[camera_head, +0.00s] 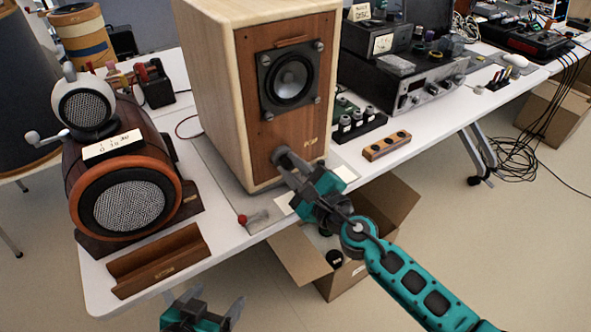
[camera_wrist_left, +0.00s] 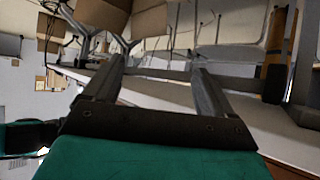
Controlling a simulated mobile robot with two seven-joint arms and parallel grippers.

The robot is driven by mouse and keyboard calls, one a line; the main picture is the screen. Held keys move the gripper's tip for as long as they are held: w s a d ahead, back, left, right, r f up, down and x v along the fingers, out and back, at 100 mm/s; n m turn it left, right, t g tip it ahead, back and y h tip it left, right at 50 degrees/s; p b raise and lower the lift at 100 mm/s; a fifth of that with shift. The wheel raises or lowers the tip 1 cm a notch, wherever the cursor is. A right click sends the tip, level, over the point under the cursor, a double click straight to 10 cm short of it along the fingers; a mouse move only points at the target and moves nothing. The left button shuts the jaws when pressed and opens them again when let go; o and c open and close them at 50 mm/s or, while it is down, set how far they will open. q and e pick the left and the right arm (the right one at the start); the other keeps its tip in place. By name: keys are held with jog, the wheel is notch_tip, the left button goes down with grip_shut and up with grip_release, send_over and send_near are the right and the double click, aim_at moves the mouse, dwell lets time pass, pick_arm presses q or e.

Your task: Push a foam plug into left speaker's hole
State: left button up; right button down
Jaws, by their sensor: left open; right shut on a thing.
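A tall wooden speaker (camera_head: 275,130) with a pale cabinet and brown front panel stands mid-table. A driver cone (camera_head: 290,77) sits high on its front. My right gripper (camera_head: 297,172) is at the lower front of this speaker, shut on a dark grey rounded piece, apparently the foam plug (camera_head: 282,153). The plug is at the front panel; I cannot tell whether it touches or is inside a hole, and no hole shows around it. My left gripper (camera_head: 204,302) is open and empty below the table's front edge; its spread fingers also show in the left wrist view (camera_wrist_left: 158,78).
A barrel-shaped speaker (camera_head: 124,200) with a small white one on top stands at left, behind a wooden cradle (camera_head: 158,262). Electronics (camera_head: 405,85) and a small wooden block (camera_head: 387,146) lie right. An open cardboard box (camera_head: 385,205) is below the table edge.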

jog(key=c, duration=0.9)
grip_release()
jog(key=shift+o, duration=0.2)
pick_arm(q)
jog(key=shift+d, duration=0.1)
pick_arm(e)
jog(key=v, duration=0.3)
jog(key=shift+s+d, duration=0.1)
pick_arm(q)
jog(key=shift+w+d+r, duration=0.15)
jog(key=shift+d+r, duration=0.15)
jog(key=shift+r, duration=0.1)
pick_arm(e)
jog(key=v, duration=0.9)
jog(key=shift+s, duration=0.3)
pick_arm(q)
jog(key=shift+r, duration=0.1)
pick_arm(e)
jog(key=shift+d, duration=0.15)
